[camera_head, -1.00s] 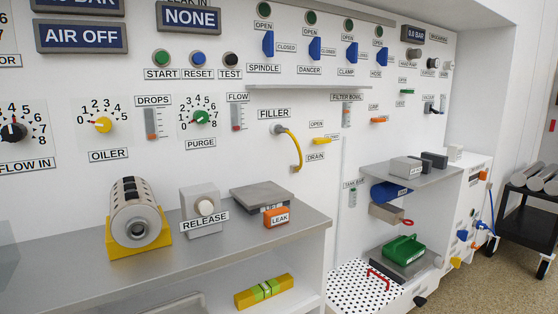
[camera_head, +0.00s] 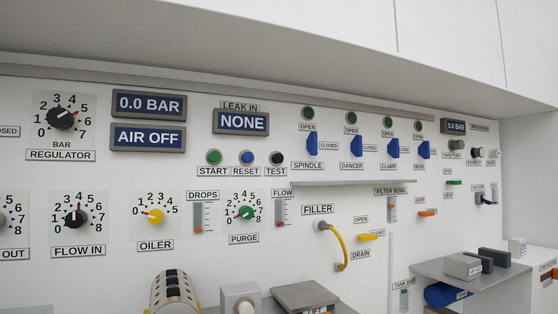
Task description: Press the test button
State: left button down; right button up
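The test button is the black button (camera_head: 277,158) on the white panel, above the label TEST (camera_head: 276,171). It stands at the right end of a row with the green START button (camera_head: 214,157) and the blue RESET button (camera_head: 246,158). The NONE display (camera_head: 241,122) is just above the row. Nothing covers the test button. Neither of my grippers is in the head view.
A thin ledge (camera_head: 330,185) sticks out of the panel to the right, below the blue valve handles (camera_head: 312,144). Below are the oiler knob (camera_head: 154,216), the purge knob (camera_head: 246,212) and the yellow filler hose (camera_head: 340,249). An overhang (camera_head: 250,50) runs above the panel.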

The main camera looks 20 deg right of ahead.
grip_shut()
dwell(1.1)
